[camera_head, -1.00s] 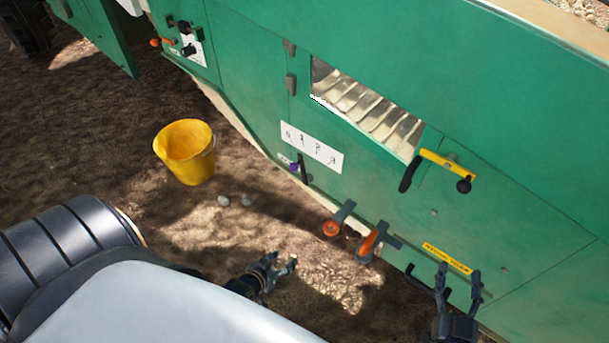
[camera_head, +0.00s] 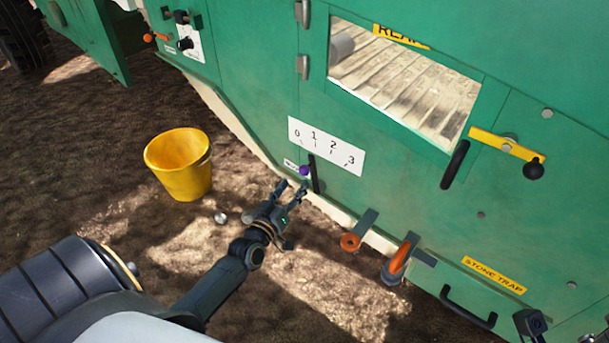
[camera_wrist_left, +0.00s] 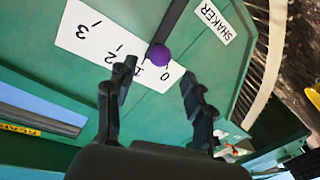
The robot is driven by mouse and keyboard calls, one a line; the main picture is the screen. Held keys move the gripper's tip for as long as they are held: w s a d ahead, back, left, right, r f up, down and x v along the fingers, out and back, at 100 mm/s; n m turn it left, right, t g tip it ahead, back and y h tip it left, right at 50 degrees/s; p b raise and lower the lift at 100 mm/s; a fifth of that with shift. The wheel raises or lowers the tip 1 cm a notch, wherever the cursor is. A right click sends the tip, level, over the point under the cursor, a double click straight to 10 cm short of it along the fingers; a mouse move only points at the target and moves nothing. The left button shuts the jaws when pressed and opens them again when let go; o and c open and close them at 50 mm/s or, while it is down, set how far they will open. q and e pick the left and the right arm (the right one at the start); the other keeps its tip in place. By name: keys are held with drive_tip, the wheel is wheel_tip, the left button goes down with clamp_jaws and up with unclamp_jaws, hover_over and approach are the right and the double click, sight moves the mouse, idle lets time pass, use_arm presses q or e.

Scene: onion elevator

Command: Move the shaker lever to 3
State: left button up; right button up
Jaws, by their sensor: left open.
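The shaker lever is a dark bar (camera_head: 314,174) with a purple knob (camera_head: 304,171) on the green machine, below a white scale plate (camera_head: 326,146) marked 0 to 3. In the left wrist view the knob (camera_wrist_left: 159,55) shows over the scale (camera_wrist_left: 100,48) near the 1, beside a SHAKER label (camera_wrist_left: 215,20). My left gripper (camera_head: 291,188) is open, just below and left of the knob. In the left wrist view its fingers (camera_wrist_left: 156,76) stand on either side of the knob, not touching it visibly.
A yellow bucket (camera_head: 180,166) stands on the soil at left. Orange-ended levers (camera_head: 350,242) (camera_head: 397,260) stick out below right of the shaker lever. A black handle (camera_head: 468,308) sits under the STONE TRAP label (camera_head: 493,275). Open soil lies in front of the machine.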

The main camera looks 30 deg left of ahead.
sight(304, 171)
use_arm(q)
drive_tip(key=w, duration=0.2)
drive_tip(key=w+b, duration=0.1)
drive_tip(key=w, duration=0.2)
drive_tip(key=w+a+b, duration=0.1)
drive_tip(key=w, duration=0.1)
drive_tip(key=shift+w, duration=0.25)
clamp_jaws()
